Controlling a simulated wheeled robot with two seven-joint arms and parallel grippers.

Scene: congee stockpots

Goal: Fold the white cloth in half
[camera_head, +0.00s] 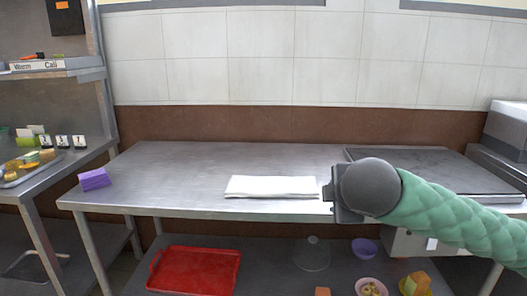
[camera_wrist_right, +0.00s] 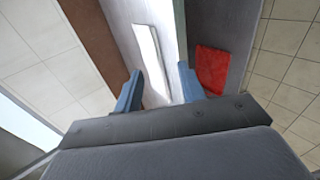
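The white cloth (camera_head: 272,187) lies as a flat, narrow rectangle along the front edge of the steel table, near its middle. It also shows in the right wrist view (camera_wrist_right: 151,58) as a bright strip beyond the fingers. My right gripper (camera_head: 328,193) is just to the right of the cloth's right end in the head view, level with it. In the right wrist view its two blue fingers (camera_wrist_right: 158,72) are spread apart, with nothing held between them. Whether the cloth has layers cannot be told. My left gripper is in neither view.
A dark griddle plate (camera_head: 430,165) lies at the right. A red tray (camera_head: 195,270) and bowls sit on the lower shelf.

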